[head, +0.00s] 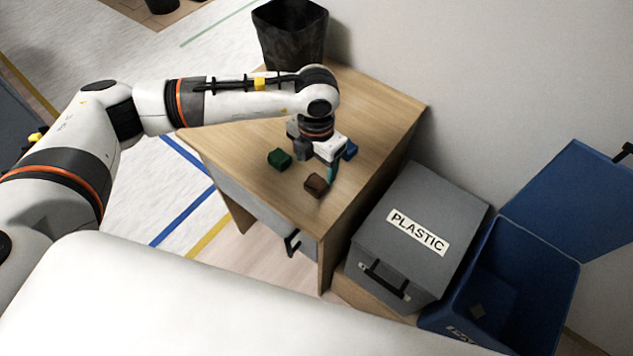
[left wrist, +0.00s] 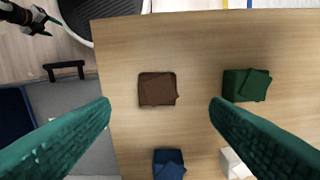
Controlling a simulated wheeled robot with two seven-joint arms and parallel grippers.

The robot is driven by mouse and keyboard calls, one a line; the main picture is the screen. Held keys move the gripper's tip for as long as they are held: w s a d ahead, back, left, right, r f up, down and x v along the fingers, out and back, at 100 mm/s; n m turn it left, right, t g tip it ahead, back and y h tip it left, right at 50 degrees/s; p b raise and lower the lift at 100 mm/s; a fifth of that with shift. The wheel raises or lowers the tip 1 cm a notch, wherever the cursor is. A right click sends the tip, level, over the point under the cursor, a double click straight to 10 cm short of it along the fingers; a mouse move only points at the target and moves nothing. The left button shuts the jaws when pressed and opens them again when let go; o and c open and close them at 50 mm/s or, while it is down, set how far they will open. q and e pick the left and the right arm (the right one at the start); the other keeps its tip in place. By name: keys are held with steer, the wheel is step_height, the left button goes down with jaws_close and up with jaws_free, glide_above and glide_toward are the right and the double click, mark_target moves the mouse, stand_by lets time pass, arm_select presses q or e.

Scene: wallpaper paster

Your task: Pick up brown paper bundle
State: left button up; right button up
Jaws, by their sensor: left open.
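The brown paper bundle (head: 316,184) is a small folded block on the wooden desk, near its front corner. My left gripper (head: 331,172) is above the desk, pointing down, right by the bundle. In the left wrist view the brown bundle (left wrist: 157,89) lies between and below the two teal fingers of the left gripper (left wrist: 160,105). The fingers are wide apart and empty, and do not touch it. What appears to be my right gripper (left wrist: 40,20) shows small at the top left corner of that view.
A green bundle (head: 279,158) lies left of the brown one, a blue bundle (head: 351,150) behind it. A white item (left wrist: 235,163) shows at the wrist view's bottom edge. A grey PLASTIC bin (head: 440,205), an open blue bin (head: 560,275) and a black bin (head: 290,35) stand around the desk (head: 385,95).

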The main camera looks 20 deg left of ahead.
mark_target(316, 183)
arm_select(q)
steer(key=shift+s+d+f+p, duration=0.1)
steer(key=shift+f+p, duration=0.25)
steer(key=shift+f, duration=1.25)
steer(key=shift+s+f+p, duration=0.1)
steer(key=shift+f+p, duration=0.25)
steer(key=shift+f, duration=1.25)
steer(key=shift+c, duration=0.5)
steer(key=c, duration=1)
steer(key=shift+o, duration=0.2)
steer(key=shift+r, duration=0.1)
